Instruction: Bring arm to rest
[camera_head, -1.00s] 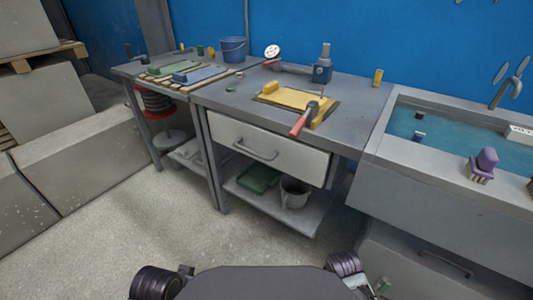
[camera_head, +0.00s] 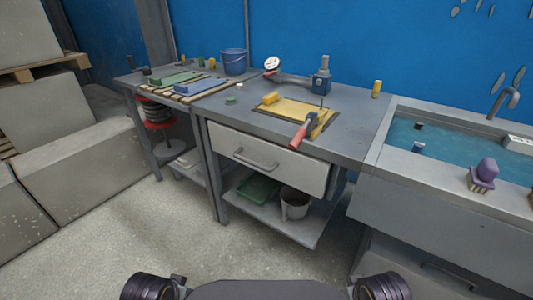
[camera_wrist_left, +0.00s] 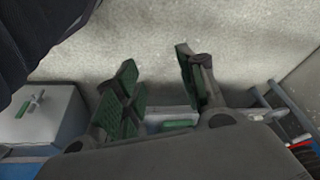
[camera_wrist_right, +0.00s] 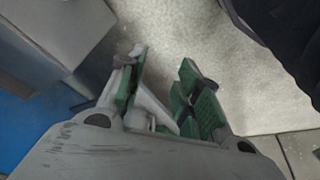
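My left gripper (camera_wrist_left: 160,85) shows in the left wrist view with its green-padded fingers apart and pale floor between them. My right gripper (camera_wrist_right: 165,90) shows in the right wrist view, also with its fingers apart. A pale shape lies between or behind the right fingers; I cannot tell what it is, and nothing looks gripped. In the head view, dark round parts of my two arms stand at the bottom edge, left and right. Both grippers are out of sight there.
A grey workbench (camera_head: 225,120) holds a yellow panel (camera_head: 290,103), a red-handled tool (camera_head: 303,131) and a blue bucket (camera_head: 233,62). Its white drawer (camera_head: 230,143) is shut. A water-filled sink (camera_head: 405,160) stands right, concrete blocks (camera_head: 75,170) left. The floor (camera_head: 150,235) before me is clear.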

